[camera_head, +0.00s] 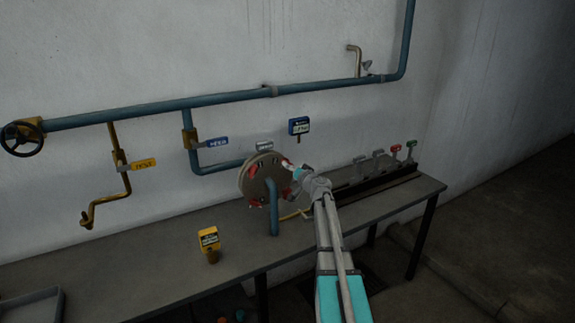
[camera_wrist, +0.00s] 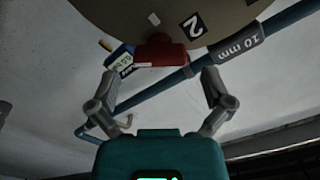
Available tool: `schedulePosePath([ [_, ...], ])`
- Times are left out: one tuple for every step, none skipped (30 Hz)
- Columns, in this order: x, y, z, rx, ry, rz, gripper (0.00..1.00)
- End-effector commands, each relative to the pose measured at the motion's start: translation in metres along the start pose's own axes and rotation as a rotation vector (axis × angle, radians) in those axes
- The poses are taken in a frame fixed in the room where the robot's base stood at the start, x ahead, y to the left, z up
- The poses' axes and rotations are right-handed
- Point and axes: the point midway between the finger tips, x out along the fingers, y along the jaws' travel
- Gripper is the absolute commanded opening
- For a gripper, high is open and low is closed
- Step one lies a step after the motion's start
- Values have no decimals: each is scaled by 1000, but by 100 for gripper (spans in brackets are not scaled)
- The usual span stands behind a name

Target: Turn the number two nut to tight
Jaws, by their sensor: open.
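The round flange (camera_head: 257,184) with red nuts around its rim stands above the bench, and my gripper (camera_head: 300,173) is at its right side. In the wrist view, a red nut (camera_wrist: 160,52) sits at the edge of the flange (camera_wrist: 125,12), beside a label with the number 2 (camera_wrist: 193,26). My gripper (camera_wrist: 160,75) is open, with one finger to either side of this red nut. The fingers look apart from it, and the nut's far side is hidden. How tight it is cannot be told.
A blue pipe (camera_head: 205,98) runs along the wall above, with a dark handwheel (camera_head: 21,139) at its left. A yellow-headed tool (camera_head: 208,240) stands on the bench (camera_head: 165,262). A dark rack (camera_head: 365,191) with several handled pieces is at the right. The bench between tool and rack looks mostly clear.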

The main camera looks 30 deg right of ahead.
Motion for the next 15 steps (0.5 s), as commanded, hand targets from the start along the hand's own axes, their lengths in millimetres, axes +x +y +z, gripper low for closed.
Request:
schedulePosePath([
  [10, 1, -1, 0, 0, 0, 100],
  [14, 1, -1, 0, 0, 0, 100],
  [18, 1, 0, 0, 0, -1, 100],
  [21, 1, 0, 0, -1, -1, 100],
  [24, 0, 0, 0, -1, -1, 100],
  [27, 0, 0, 0, -1, -1, 100],
  [29, 0, 0, 0, -1, -1, 100],
  [31, 0, 0, 0, -1, -1, 100],
  [33, 0, 0, 0, -1, -1, 100],
  [34, 0, 0, 0, -1, -1, 100],
  [35, 0, 0, 0, 0, -1, 100],
  [36, 0, 0, 0, 0, -1, 100],
  [36, 0, 0, 0, 0, 0, 100],
  [36, 0, 0, 0, 0, 0, 100],
  [36, 0, 0, 0, 0, 0, 100],
])
